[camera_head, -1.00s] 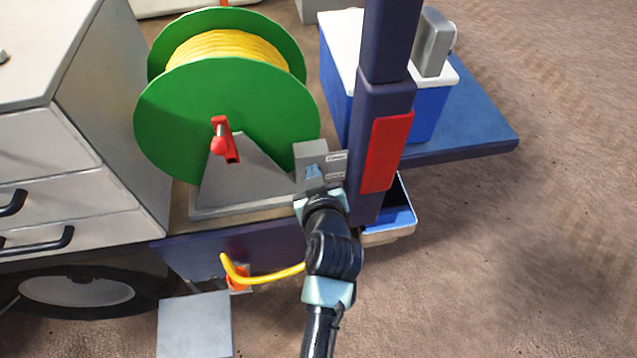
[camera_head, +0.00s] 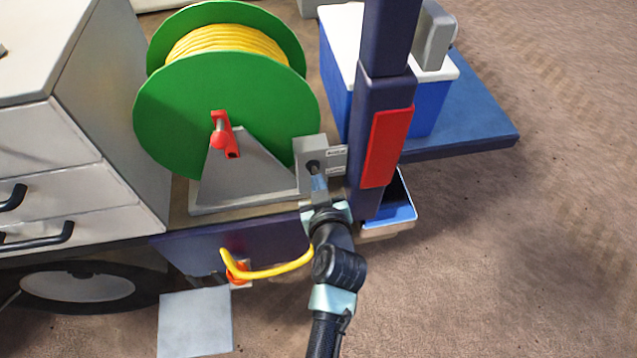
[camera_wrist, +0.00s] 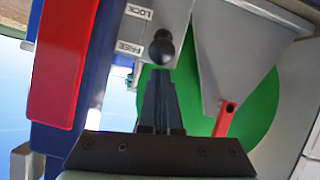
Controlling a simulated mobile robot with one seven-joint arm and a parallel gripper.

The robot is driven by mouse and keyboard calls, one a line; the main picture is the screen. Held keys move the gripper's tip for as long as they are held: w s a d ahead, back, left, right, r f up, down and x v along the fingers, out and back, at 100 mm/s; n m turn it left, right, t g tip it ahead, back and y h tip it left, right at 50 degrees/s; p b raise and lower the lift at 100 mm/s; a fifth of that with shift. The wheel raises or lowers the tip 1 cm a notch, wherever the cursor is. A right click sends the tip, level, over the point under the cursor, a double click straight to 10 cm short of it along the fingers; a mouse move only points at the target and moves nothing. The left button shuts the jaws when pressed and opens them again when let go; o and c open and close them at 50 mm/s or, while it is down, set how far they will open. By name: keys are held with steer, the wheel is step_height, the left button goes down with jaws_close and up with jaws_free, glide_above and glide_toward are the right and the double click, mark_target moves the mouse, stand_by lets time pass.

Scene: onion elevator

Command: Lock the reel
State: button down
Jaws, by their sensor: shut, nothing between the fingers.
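The reel (camera_head: 190,115) has green discs and yellow hose wound on it, on a grey stand. A grey lock box (camera_head: 308,150) sits right of the stand. A dark round knob (camera_head: 313,166) sticks out of it. In the wrist view the black knob (camera_wrist: 162,48) is beside the FREE label (camera_wrist: 131,48); the LOCK label (camera_wrist: 139,11) is further up. My gripper (camera_head: 319,183) is in front of the box, below the knob. In the wrist view my gripper (camera_wrist: 160,78) is shut and empty, its tips just below the knob; I cannot tell whether they touch.
A red crank (camera_head: 224,138) is on the reel's face. A dark blue post with a red panel (camera_head: 386,148) stands close right of the lock box. A blue bin (camera_head: 396,205) is below it. A yellow hose end (camera_head: 265,272) comes from an orange fitting. Ground at right is clear.

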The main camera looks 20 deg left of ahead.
steer(key=shift+s+d+f+b, duration=0.1)
steer(key=shift+f+b, duration=0.15)
steer(key=shift+b, duration=0.35)
